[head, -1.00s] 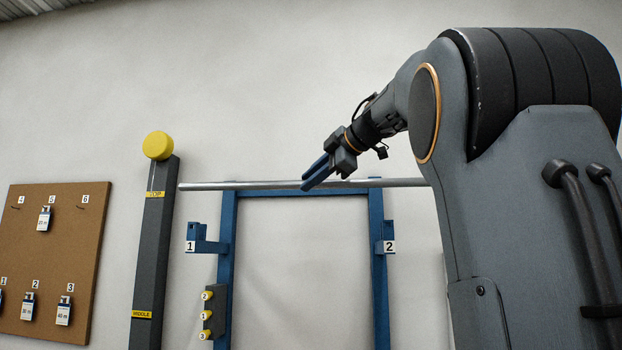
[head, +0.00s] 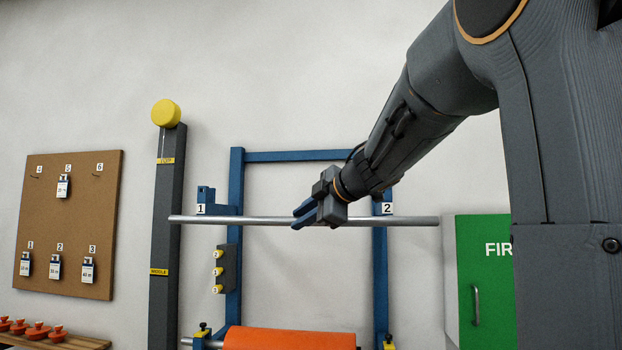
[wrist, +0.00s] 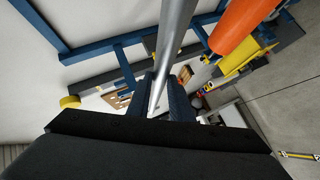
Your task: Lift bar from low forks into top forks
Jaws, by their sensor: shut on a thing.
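The bar (head: 252,220) is a long silver rod, held roughly level across the blue frame. My gripper (head: 303,216) is shut on it near its middle. The bar also shows in the wrist view (wrist: 172,40), running between the fingers (wrist: 158,98). The top forks are blue brackets on the frame's posts, labelled 1 (head: 207,199) and 2 (head: 384,205). In the head view the bar crosses just below label 1 and label 2. I cannot tell whether it touches the forks. Lower yellow-topped brackets (head: 202,330) show at the bottom, beside an orange roll (head: 290,339).
A green cabinet (head: 480,280) stands near the bar's right end. A pegboard (head: 70,225) with tags hangs at the left. The wall above the frame is clear.

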